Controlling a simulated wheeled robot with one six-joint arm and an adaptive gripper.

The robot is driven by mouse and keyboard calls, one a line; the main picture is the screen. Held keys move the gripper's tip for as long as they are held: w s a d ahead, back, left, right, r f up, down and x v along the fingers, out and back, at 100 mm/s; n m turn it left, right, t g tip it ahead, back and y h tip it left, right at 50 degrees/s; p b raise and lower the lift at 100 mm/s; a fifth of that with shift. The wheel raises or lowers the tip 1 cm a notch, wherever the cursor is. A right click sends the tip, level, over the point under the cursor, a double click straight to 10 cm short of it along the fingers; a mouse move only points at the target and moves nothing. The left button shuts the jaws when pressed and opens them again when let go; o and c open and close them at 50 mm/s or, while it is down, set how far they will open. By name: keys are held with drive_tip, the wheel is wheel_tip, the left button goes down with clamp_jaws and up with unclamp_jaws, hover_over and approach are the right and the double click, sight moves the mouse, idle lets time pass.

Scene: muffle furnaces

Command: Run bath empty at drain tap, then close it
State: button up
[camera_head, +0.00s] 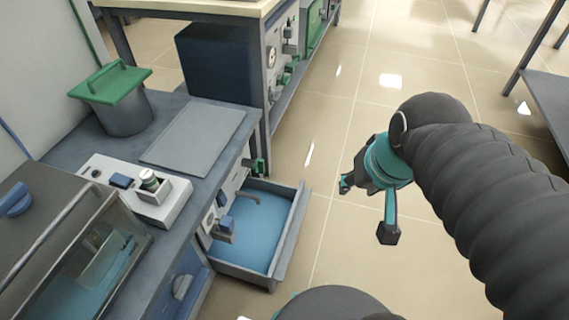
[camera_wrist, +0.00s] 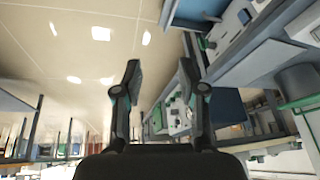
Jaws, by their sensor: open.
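A clear-sided bath (camera_head: 108,262) with a blue inside stands on the bench at the lower left. Small fittings show on the bench front above an open blue-lined tray: a green handle (camera_head: 258,166), a curved grey spout (camera_head: 247,194) and a blue-grey fitting (camera_head: 226,229). Which one is the drain tap, and whether it is open, I cannot tell. My gripper (camera_head: 366,209) is open and empty over the floor, to the right of the tray and apart from it. Its two spread fingers (camera_wrist: 160,72) also show in the wrist view.
The blue-lined tray (camera_head: 291,240) juts out from the bench front. On the bench are a grey pot with a green lid (camera_head: 112,84), a flat grey plate (camera_head: 194,138) and a white control box (camera_head: 140,196). The tiled floor (camera_head: 335,120) between the benches is clear.

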drive_tip(key=w+a+f+m+g+y, duration=0.3)
drive_tip(key=w+a+f+m+y, duration=0.15)
drive_tip(key=w+f, duration=0.35)
drive_tip(key=w+a+f+m+g+y, duration=0.4)
drive_tip(key=w+f+m+y, duration=0.15)
drive_tip(key=w, duration=0.55)
drive_tip(key=m+t+y, duration=0.6)
drive_tip(key=m+t, duration=0.2)
drive_tip(key=m, duration=0.3)
approach(260, 166)
drive_tip(key=x, duration=0.7)
drive_tip(key=shift+w+a+f, duration=0.15)
drive_tip(key=shift+w+f, duration=0.1)
drive_tip(key=shift+w, duration=0.2)
clamp_jaws()
